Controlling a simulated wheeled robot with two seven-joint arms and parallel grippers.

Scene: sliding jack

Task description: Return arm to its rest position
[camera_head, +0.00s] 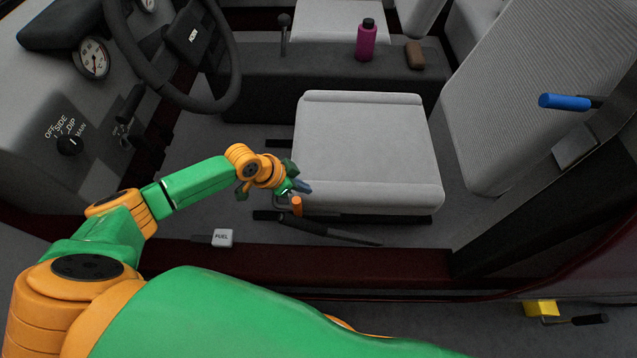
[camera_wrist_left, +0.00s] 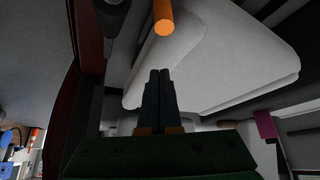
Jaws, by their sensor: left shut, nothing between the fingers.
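My left arm reaches in from the lower left of the head view, green and orange. Its gripper (camera_head: 301,188) is at the front left corner of the grey seat cushion (camera_head: 365,150), close to an orange-tipped lever (camera_head: 297,206). In the left wrist view the two dark fingers (camera_wrist_left: 160,75) are together with nothing between them. The orange lever end (camera_wrist_left: 163,18) shows just beyond the fingertips, apart from them in that view. The seat cushion (camera_wrist_left: 230,60) lies behind. My right gripper is not in view.
A steering wheel (camera_head: 172,100) and dashboard are at the left. A FUEL tab (camera_head: 222,238) and a dark bar (camera_head: 330,232) lie by the sill. A magenta bottle (camera_head: 366,42) stands behind the seat. A blue handle (camera_head: 565,102) is at the right, a yellow block (camera_head: 541,308) below.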

